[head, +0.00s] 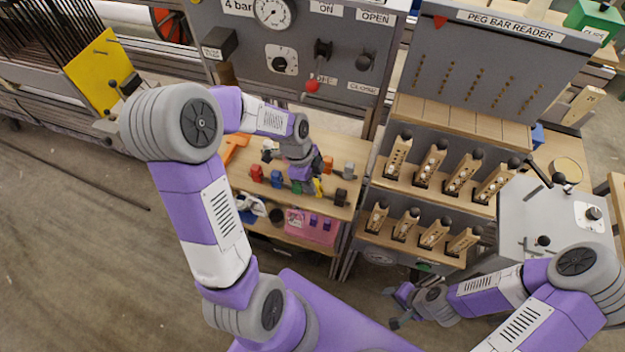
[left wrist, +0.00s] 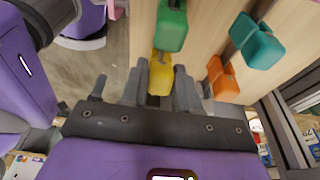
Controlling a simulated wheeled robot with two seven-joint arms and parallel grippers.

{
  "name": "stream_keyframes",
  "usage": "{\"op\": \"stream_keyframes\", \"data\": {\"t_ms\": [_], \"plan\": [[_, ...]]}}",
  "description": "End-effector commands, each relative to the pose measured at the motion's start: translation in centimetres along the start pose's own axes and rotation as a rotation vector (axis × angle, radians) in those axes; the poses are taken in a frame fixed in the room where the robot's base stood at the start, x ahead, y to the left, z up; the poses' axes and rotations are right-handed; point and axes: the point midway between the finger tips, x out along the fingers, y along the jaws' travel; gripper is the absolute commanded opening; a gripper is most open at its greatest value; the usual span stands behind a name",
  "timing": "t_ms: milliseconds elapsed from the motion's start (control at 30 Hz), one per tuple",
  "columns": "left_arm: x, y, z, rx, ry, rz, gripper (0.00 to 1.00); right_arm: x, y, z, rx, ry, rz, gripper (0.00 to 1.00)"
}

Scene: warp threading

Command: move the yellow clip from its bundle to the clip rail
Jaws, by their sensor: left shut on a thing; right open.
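The yellow clip (head: 318,187) is on the wooden bench, among other coloured clips. In the left wrist view the yellow clip (left wrist: 160,73) sits between the fingers of my left gripper (left wrist: 158,92), which is shut on it. In the head view my left gripper (head: 311,180) comes down over the clips and partly hides them. I cannot tell whether the clip is lifted. I cannot tell for sure which part is the clip rail. My right gripper (head: 398,305) is open and empty at the lower right, away from the bench.
Close to the yellow clip are a green clip (left wrist: 172,25), a teal clip (left wrist: 256,42) and an orange clip (left wrist: 222,80). A rack of wooden peg bars (head: 398,155) stands to the right. A control panel (head: 300,50) rises behind.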

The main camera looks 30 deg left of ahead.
Motion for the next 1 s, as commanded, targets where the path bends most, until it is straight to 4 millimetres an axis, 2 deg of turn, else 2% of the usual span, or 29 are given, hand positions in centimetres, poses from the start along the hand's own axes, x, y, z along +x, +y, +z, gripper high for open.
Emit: {"op": "stream_keyframes", "data": {"t_ms": [733,767,933,1000], "plan": [[1.2,0.0,0.3,0.000,0.000,0.000,0.03,0.9,0.3,0.0,0.000,0.000,0.000,0.43],[1.2,0.0,0.3,0.000,0.000,0.001,0.32,0.9,0.3,0.0,0.000,0.000,0.000,0.43],[1.2,0.0,0.3,0.000,0.000,0.001,0.58,0.9,0.3,0.0,0.000,0.000,0.000,0.43],[1.2,0.0,0.3,0.000,0.000,0.001,0.60,0.9,0.3,0.0,0.000,0.000,0.000,0.43]]}}
